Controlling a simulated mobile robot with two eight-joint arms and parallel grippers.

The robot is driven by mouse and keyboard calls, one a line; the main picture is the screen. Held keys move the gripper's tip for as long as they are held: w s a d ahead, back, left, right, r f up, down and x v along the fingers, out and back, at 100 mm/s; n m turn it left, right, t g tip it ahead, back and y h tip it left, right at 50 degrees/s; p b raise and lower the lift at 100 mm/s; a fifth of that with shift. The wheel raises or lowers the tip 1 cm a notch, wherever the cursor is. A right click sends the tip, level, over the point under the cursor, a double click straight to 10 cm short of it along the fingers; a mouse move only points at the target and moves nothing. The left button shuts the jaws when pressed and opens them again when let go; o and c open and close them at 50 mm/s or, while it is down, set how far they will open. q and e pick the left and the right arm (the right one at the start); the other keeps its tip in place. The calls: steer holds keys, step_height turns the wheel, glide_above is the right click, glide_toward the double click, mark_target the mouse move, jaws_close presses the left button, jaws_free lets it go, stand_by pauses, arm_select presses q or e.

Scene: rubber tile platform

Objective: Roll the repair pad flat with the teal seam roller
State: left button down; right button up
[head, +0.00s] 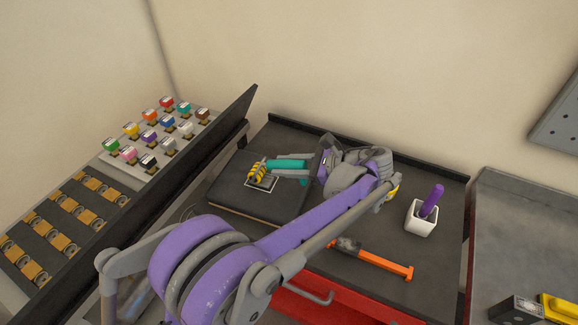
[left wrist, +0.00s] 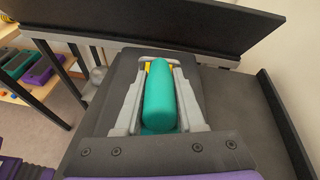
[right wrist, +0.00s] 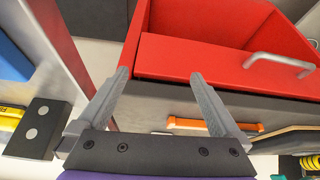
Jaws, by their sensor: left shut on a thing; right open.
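The teal seam roller (head: 290,163) has a teal handle and a yellow-and-black striped head (head: 257,170). My left gripper (head: 283,167) is shut on its handle; the teal handle (left wrist: 160,98) lies between both fingers in the left wrist view. The repair pad (head: 263,187) is a small dark square with a pale edge on the dark rubber tile (head: 228,192). The striped head is over the pad and partly hides it; I cannot tell whether they touch. My right gripper (right wrist: 160,76) is open and empty, above a red drawer (right wrist: 220,65).
An orange-handled tool (head: 385,262) lies on the bench right of my left arm. A white cup (head: 421,220) holds a purple stick (head: 432,200). The red drawer stands open at the front.

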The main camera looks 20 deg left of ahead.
mark_target(265, 163)
arm_select(q)
steer(key=shift+a+f, duration=0.1)
steer(key=shift+a, duration=0.6)
steer(key=shift+a, duration=0.1)
steer(key=shift+a, duration=0.7)
steer(key=shift+r+p, duration=2.05)
steer(key=shift+r, duration=1.55)
